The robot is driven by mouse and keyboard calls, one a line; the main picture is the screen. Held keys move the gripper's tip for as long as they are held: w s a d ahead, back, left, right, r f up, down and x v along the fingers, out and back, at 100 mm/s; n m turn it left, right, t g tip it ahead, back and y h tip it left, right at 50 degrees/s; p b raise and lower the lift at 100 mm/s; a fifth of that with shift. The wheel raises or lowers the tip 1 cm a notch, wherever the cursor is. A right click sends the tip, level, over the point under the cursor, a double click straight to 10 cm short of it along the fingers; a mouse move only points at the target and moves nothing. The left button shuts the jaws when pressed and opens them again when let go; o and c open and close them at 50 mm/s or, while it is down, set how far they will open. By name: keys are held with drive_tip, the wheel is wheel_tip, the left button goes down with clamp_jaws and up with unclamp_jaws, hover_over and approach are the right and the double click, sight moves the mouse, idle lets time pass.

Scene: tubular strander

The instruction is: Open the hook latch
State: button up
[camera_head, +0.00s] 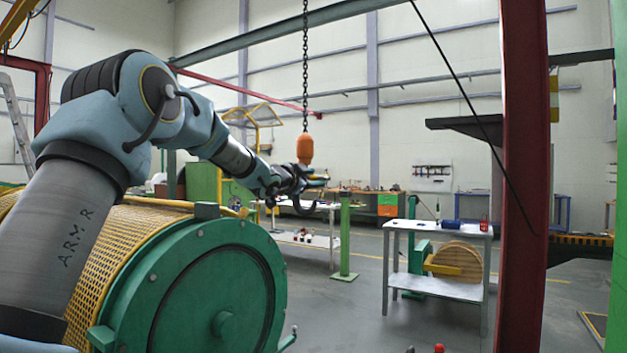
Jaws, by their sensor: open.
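An orange hook block (305,149) hangs on a dark chain (305,60) near the middle of the picture. Below it a dark curved hook (304,209) shows in part. My arm reaches in from the left, and my gripper (318,180) is open at the hook, just under the orange block. My gripper and wrist overlap the upper part of the hook in the picture. The latch is too small and too covered to make out. I cannot tell whether my fingers touch it.
A large green drum (210,290) with a yellow mesh guard (115,255) fills the lower left below my arm. A red post (524,180) stands at the right. A grey table (437,228) and a green stand (345,235) stand behind. Floor between them is clear.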

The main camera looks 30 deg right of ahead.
drive_tip(key=b+v, duration=0.3)
drive_tip(key=v, duration=0.7)
drive_tip(key=shift+s+a+b, duration=0.15)
drive_tip(key=shift+a+b, duration=0.15)
drive_tip(key=shift+a, duration=0.05)
drive_tip(key=w+a+f+n+y, duration=0.1)
drive_tip(key=a+f+n+y, duration=1.05)
drive_tip(key=a+f, duration=1.25)
drive_tip(key=s+a+f+n+g+y, duration=0.2)
drive_tip(key=s+a+f, duration=0.4)
drive_tip(key=s+a, duration=0.3)
drive_tip(key=s+a+f+n+g+y, duration=0.2)
drive_tip(key=s+a+f+n+g, duration=0.3)
drive_tip(key=s+a, duration=0.5)
wheel_tip(320, 180, down, 2)
drive_tip(key=s+n, duration=0.1)
drive_tip(key=s, duration=0.1)
drive_tip(key=shift+s+a, duration=0.35)
drive_tip(key=shift+s, duration=0.05)
